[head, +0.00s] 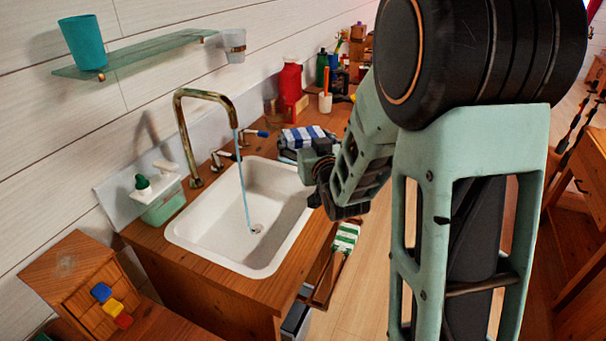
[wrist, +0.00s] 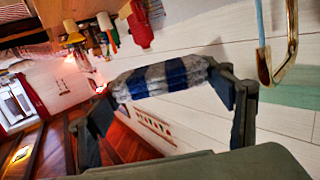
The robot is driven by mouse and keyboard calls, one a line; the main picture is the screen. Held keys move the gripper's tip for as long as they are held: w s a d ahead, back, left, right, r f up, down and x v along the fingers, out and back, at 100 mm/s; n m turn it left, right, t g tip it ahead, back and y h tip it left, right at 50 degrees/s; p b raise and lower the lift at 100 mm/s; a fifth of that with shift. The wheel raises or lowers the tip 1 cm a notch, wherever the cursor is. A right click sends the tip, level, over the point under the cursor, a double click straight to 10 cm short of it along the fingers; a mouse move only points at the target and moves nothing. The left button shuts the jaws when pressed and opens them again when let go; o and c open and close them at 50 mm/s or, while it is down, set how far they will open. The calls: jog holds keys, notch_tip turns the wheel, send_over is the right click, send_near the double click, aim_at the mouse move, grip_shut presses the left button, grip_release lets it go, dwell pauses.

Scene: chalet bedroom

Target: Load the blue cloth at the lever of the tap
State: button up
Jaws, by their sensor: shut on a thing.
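The blue cloth, striped blue and white (head: 303,137), is folded or bunched between the fingers of my gripper (head: 303,153). In the wrist view the cloth (wrist: 165,77) spans the gap between both fingertips (wrist: 160,85), so my gripper is shut on it. It is to the right of the basin and the tap. The brass tap (head: 181,120) arches over the basin, with a thin stream of water falling from it. A lever with a blue tip (head: 262,133) stands at the back, left of the cloth and apart from it. Another lever (head: 222,157) is nearer the tap's base.
The white basin (head: 190,232) is set in a wooden counter. A green and white striped cloth (head: 346,238) hangs at the counter's front. A red bottle (head: 290,82) and several other items stand at the back. A glass shelf (head: 135,55) with a teal cup (head: 83,42) is on the wall.

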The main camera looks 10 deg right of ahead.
notch_tip(320, 180, down, 6)
jog(key=w+b, duration=0.2)
jog(key=b, duration=1)
jog(key=shift+w+f+n+y, duration=0.15)
jog(key=shift+n+y, duration=0.25)
jog(key=shift+a, duration=0.1)
jog(key=w+a+f, duration=0.1)
jog(key=w+a, duration=0.1)
jog(key=a, duration=0.4)
jog(key=w+a+f, duration=0.1)
jog(key=w+a, duration=0.1)
jog(key=a, duration=0.5)
jog(key=shift+f, duration=0.35)
jog(key=s+d+b, duration=0.2)
jog(key=d+b, duration=0.2)
jog(key=d, duration=0.3)
jog(key=shift+s+d, duration=0.15)
jog(key=shift+d, duration=0.1)
